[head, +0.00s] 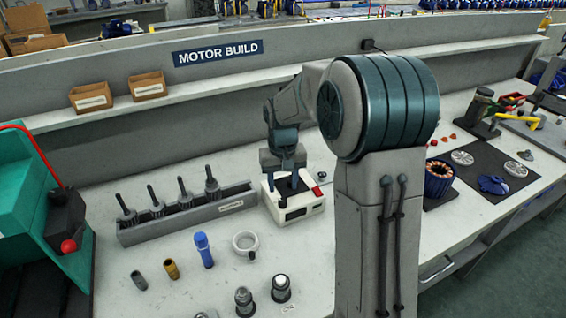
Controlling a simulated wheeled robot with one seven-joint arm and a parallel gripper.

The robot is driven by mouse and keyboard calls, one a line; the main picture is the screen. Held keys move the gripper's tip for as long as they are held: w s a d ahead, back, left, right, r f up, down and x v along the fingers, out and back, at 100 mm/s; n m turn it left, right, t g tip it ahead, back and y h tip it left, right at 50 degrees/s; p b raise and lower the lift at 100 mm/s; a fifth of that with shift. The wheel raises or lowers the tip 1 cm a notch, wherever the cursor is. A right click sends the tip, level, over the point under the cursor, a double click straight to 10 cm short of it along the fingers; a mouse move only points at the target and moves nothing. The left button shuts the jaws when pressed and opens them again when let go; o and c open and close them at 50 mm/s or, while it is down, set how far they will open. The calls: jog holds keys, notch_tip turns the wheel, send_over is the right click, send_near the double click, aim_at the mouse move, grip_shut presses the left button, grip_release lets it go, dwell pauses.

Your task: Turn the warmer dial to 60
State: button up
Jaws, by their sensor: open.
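The warmer (302,206) is a small cream box with a dark display strip on its front, standing on the bench at the middle of the head view. My gripper (289,187) points down directly over the left part of the warmer's top. Its fingers look dark and small here, and it is open. I cannot make out the dial clearly; the fingers cover that part of the warmer, and no scale reading can be read. Whether the fingers touch the dial cannot be told.
A grey rack (185,218) with several dark upright tools stands left of the warmer. A white ring (245,242), a blue bottle-like part (203,250) and metal parts (281,288) stand in front.

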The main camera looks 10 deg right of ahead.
aim_at(283, 201)
notch_tip(283, 201, up, 8)
jog(key=shift+r, duration=0.1)
dwell(0.4)
jog(key=s+f+t, duration=0.1)
jog(key=s+t, duration=0.1)
jog(key=s, duration=2.1)
jog(key=shift+s+t, duration=0.4)
